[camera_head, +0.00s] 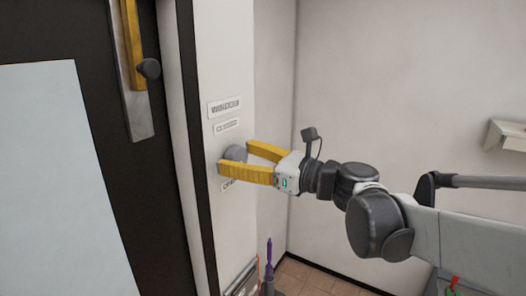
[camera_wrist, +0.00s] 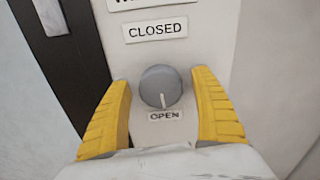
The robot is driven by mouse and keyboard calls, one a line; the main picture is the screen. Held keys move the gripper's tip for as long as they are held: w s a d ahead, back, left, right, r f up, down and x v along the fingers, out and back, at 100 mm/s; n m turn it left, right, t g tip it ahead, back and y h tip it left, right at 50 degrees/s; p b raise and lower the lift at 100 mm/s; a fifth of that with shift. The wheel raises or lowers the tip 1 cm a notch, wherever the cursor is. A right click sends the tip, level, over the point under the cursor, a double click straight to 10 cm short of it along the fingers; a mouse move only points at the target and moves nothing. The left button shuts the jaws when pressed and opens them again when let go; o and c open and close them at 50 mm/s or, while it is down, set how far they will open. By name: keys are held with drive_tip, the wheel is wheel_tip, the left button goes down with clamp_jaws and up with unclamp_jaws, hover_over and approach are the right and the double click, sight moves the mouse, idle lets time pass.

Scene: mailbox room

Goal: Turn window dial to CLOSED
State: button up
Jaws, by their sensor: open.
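The window dial (camera_wrist: 160,85) is a round grey knob on a white wall panel. Its white pointer line points down at the OPEN label (camera_wrist: 165,115). The CLOSED label (camera_wrist: 155,30) is above the knob. In the head view the dial (camera_head: 235,153) sits below the WINDOW sign (camera_head: 224,107) and the CLOSED label (camera_head: 226,126). My gripper (camera_head: 235,160) has yellow fingers and is open around the dial, one finger on each side. In the wrist view my gripper (camera_wrist: 163,92) shows gaps between both fingers and the knob.
A dark door (camera_head: 95,110) with a yellow handle (camera_head: 132,45) is at the left. A purple-topped object (camera_head: 269,258) stands low beside the panel. A white wall shelf (camera_head: 507,135) is at the far right.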

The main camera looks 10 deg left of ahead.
drive_tip(key=shift+w+a, duration=0.1)
drive_tip(key=shift+a, duration=0.3)
drive_tip(key=shift+d, duration=0.1)
drive_tip(key=c, duration=1.2)
